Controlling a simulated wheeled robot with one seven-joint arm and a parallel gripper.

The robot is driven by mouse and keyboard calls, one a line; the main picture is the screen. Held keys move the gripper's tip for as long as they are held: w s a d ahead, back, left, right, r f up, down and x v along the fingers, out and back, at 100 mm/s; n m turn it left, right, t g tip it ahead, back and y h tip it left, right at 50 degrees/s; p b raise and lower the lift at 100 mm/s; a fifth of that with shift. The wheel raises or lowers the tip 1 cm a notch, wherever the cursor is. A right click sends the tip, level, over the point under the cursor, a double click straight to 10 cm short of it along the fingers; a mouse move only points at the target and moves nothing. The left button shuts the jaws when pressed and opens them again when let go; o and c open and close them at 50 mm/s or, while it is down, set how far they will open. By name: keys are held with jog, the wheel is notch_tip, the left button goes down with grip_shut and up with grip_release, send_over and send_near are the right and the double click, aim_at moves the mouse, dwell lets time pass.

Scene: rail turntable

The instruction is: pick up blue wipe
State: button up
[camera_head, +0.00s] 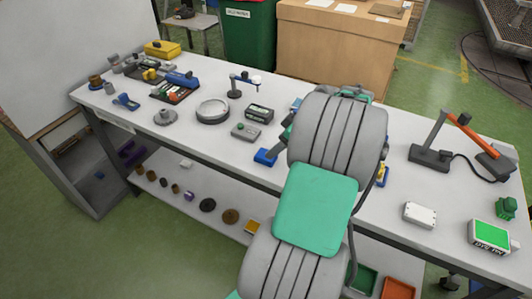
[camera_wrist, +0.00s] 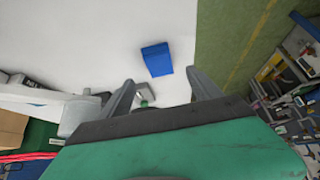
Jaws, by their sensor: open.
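The blue wipe (camera_wrist: 157,59) shows in the wrist view as a small blue block-like shape on the white table top. It lies ahead of my gripper (camera_wrist: 163,92), apart from both fingers. My gripper is open and nothing is held between its fingers. In the head view a blue piece that looks like the wipe (camera_head: 265,157) lies near the table's front edge, left of my arm. My arm hides most of my gripper in that view.
A round grey dish (camera_head: 212,111) is further left. In the wrist view a small grey item (camera_wrist: 145,90) shows between the fingers. The table edge and green floor (camera_wrist: 228,45) lie right of the wipe.

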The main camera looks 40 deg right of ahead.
aim_at(260, 157)
jog(key=p+x, duration=0.1)
jog(key=x, duration=0.6)
jog(key=shift+w+f+p, duration=0.1)
jog(key=shift+f+p, duration=0.2)
jog(key=shift+p, duration=0.05)
jog(key=shift+c, duration=0.3)
jog(key=c, duration=1.4)
